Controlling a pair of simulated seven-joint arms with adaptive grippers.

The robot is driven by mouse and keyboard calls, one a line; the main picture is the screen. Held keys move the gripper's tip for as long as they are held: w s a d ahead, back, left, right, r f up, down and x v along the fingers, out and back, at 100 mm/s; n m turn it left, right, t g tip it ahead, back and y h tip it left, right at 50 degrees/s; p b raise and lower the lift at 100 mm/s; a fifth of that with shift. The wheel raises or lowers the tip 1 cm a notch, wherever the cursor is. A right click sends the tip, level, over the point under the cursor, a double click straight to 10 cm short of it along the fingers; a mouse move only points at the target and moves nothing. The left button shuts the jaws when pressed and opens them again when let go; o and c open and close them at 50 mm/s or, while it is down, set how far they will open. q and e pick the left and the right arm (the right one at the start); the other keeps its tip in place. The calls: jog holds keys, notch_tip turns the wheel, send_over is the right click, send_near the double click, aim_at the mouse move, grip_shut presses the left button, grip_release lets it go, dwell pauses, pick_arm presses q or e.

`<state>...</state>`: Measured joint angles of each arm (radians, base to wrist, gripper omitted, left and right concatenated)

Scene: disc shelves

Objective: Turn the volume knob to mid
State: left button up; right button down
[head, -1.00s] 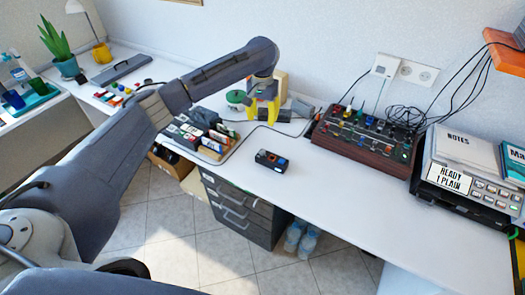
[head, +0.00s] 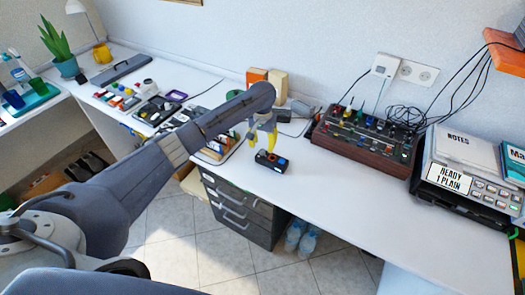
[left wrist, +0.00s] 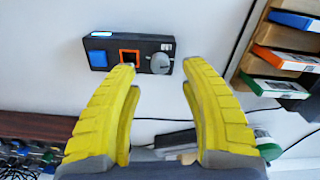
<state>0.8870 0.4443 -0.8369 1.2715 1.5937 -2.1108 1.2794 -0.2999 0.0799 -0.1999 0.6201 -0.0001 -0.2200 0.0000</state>
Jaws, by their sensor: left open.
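A small black box (head: 272,161) lies on the white desk in the head view. In the left wrist view the box (left wrist: 110,45) shows a blue button (left wrist: 98,58), an orange-framed square (left wrist: 130,58) and a round grey volume knob (left wrist: 160,63) at its right end. My left gripper (head: 262,141) has yellow fingers and is open and empty, pointing down just above the box. In the left wrist view the knob appears in the gap between its fingertips (left wrist: 158,74); I see no contact. My right gripper is out of view.
A mixer-like panel with coloured knobs (head: 365,135) and tangled cables stands to the right of the box. A device with a notes book (head: 462,170) is farther right. The desk's front middle is clear.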

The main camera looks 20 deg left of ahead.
aim_at(262, 150)
pick_arm(q)
jog(key=shift+f, duration=1.95)
jog(key=shift+c, duration=0.5)
grip_shut()
